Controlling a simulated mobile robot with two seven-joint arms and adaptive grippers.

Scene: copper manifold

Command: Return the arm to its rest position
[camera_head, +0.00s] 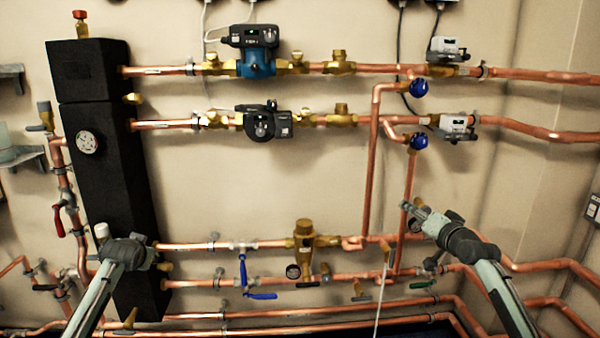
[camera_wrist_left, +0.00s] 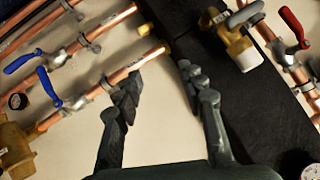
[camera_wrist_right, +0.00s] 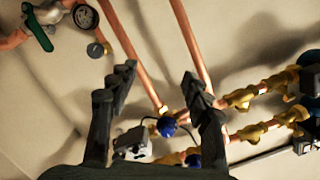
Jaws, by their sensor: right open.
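My left gripper (camera_wrist_left: 160,78) is open and empty in the left wrist view, its two dark fingers spread in front of the black block and the copper pipes. In the head view my left arm comes up from the lower left, and its hand is over the lower part of the black block. My right gripper (camera_wrist_right: 158,80) is open and empty in the right wrist view, with copper pipes behind its fingers. In the head view my right arm comes up from the lower right, its hand in front of the lower right pipes. I see nothing held in either gripper.
A tall black block (camera_head: 105,190) stands at the left of the wall. Copper pipes carry a blue pump (camera_head: 255,62), a black pump (camera_head: 263,124), a brass valve (camera_head: 304,245), blue-handled valves (camera_head: 245,275) and a red-handled valve (camera_head: 58,220). The wall's middle is bare.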

